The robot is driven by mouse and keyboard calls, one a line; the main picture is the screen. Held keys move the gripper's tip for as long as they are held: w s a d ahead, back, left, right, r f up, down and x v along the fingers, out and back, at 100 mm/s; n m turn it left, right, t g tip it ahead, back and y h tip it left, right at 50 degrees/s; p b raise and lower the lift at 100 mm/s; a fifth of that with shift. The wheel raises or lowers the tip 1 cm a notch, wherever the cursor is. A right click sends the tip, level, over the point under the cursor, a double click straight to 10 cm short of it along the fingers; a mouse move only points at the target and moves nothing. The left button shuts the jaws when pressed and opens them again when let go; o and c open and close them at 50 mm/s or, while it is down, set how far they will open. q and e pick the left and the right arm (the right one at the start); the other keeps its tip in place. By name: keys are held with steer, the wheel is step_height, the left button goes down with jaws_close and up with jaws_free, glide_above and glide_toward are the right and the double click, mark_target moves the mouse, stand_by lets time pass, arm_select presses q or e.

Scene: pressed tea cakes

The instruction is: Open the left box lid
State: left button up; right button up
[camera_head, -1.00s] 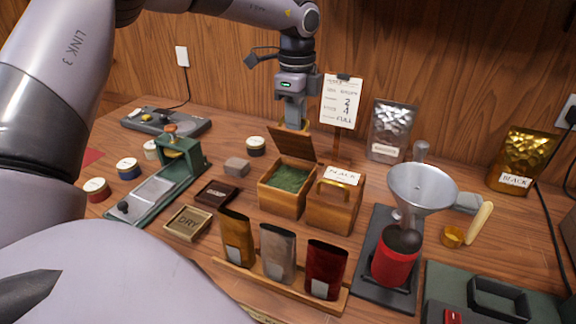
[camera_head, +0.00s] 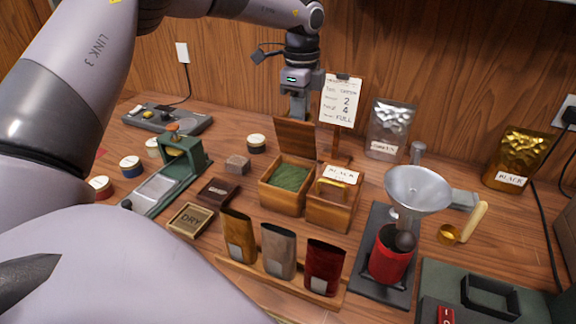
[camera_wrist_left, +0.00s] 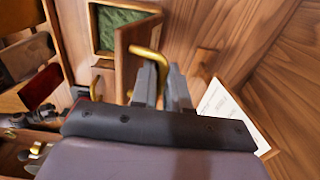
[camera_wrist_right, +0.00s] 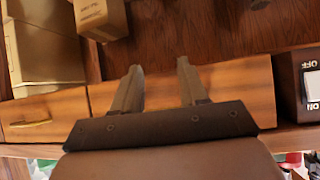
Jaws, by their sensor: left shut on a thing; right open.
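The left box (camera_head: 281,205) is a wooden box holding green loose leaf (camera_head: 288,178). Its wooden lid (camera_head: 295,138) stands raised at the back edge, close to upright. My left gripper (camera_head: 298,118) is behind the top of the lid, its fingertips hidden there. In the left wrist view the lid (camera_wrist_left: 130,62) shows with its brass handle (camera_wrist_left: 150,54), and my left gripper (camera_wrist_left: 162,80) is shut on that handle. My right gripper (camera_wrist_right: 160,78) is open and empty in front of wooden drawers, outside the head view.
The right box (camera_head: 331,212), labelled BLACK, stands closed beside the left box. Three pouches in a rack (camera_head: 290,280) stand in front. A sign (camera_head: 341,100) is behind to the right. A funnel (camera_head: 418,190) stands over a red canister (camera_head: 388,262) at right.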

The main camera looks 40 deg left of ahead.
arm_select(q)
steer(key=shift+r, duration=0.1)
steer(key=shift+w+a+f+p, duration=0.1)
steer(key=shift+w+a+p, duration=0.05)
steer(key=shift+w+p, duration=0.4)
steer(key=shift+w+a+f+p, duration=0.1)
steer(key=shift+w+a+p, duration=0.05)
steer(key=shift+w+p, duration=0.35)
steer(key=o, duration=1.2)
step_height(320, 180, up, 7)
